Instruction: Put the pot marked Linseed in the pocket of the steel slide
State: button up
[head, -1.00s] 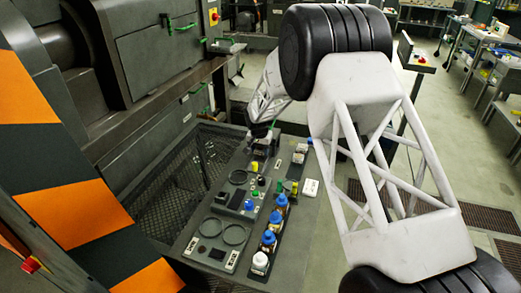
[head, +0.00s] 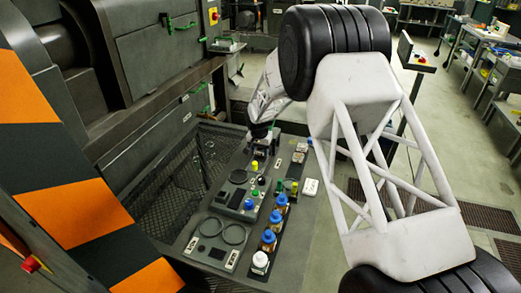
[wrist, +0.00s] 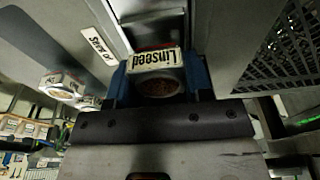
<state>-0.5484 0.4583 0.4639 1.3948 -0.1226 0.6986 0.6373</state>
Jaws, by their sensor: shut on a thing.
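The pot marked Linseed (wrist: 158,87) sits between the blue fingers of my gripper in the wrist view, its white label facing the camera and brown contents showing in its round top. My gripper (head: 262,140) is shut on it, at the far end of the bench in the head view. Just beyond the pot in the wrist view is a dark recess (wrist: 153,27) between grey metal faces, which appears to be part of the steel slide. I cannot tell whether the pot touches the slide, and its underside is hidden.
Several blue-capped bottles (head: 269,238) stand in a row along the bench's right side. A mesh-walled bay (head: 170,190) is left of the bench, beside the large machine.

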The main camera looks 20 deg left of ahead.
jog(key=shift+f, duration=0.6)
dwell(1.9)
jog(key=o, duration=1.6)
jog(key=shift+f, duration=0.1)
jog(key=shift+c, duration=0.2)
jog(key=shift+r, duration=4.6)
